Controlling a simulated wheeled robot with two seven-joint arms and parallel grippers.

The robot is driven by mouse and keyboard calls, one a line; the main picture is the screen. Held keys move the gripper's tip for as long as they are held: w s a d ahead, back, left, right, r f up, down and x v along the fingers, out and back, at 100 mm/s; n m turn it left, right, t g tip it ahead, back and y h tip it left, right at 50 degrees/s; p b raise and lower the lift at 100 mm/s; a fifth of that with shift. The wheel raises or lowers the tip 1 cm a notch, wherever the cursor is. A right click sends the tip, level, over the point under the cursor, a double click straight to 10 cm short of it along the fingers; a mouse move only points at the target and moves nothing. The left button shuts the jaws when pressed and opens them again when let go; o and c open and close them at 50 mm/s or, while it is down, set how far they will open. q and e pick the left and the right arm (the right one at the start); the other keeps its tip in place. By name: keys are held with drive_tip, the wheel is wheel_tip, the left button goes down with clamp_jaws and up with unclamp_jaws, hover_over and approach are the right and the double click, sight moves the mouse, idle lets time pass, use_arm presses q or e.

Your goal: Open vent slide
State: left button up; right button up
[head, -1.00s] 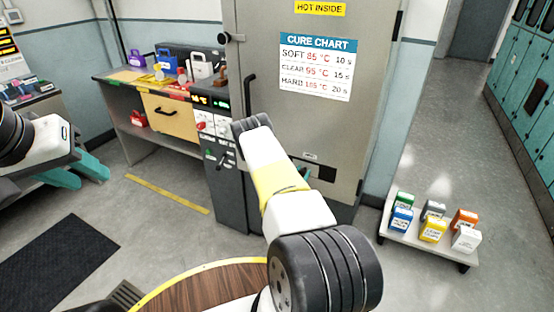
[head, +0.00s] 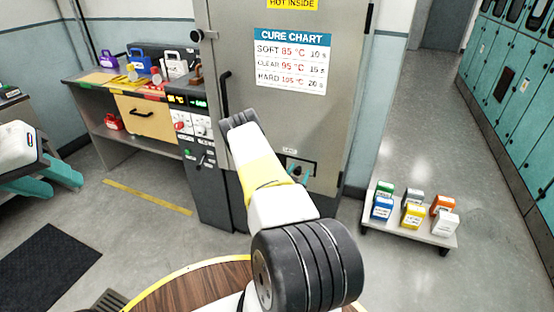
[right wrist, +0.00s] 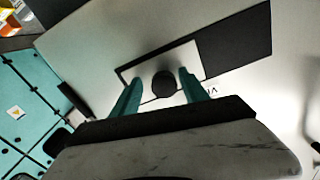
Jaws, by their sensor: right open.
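The vent slide is a pale plate with a dark round knob (right wrist: 164,84), low on the grey oven door, beside a dark strip in the right wrist view. In the head view the vent (head: 312,168) shows as a small dark slot, partly hidden by my right arm. My right gripper (right wrist: 154,92) is open, its teal fingers on either side of the knob; I cannot tell whether they touch it. It also shows in the head view (head: 298,172), mostly hidden. My left gripper (head: 54,178) is open and empty at the left edge.
The grey oven (head: 285,120) bears a cure chart (head: 291,60) and a vertical door handle (head: 225,92). A control column (head: 200,150) stands left of it, beside a workbench (head: 90,80). A low cart (head: 405,228) with several coloured boxes stands right. A round wooden table (head: 190,285) is in front.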

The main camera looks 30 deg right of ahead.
drive_tip(key=shift+a, duration=0.1)
drive_tip(key=v, duration=0.7)
drive_tip(key=shift+s+a, duration=0.2)
drive_tip(key=shift+s, duration=0.1)
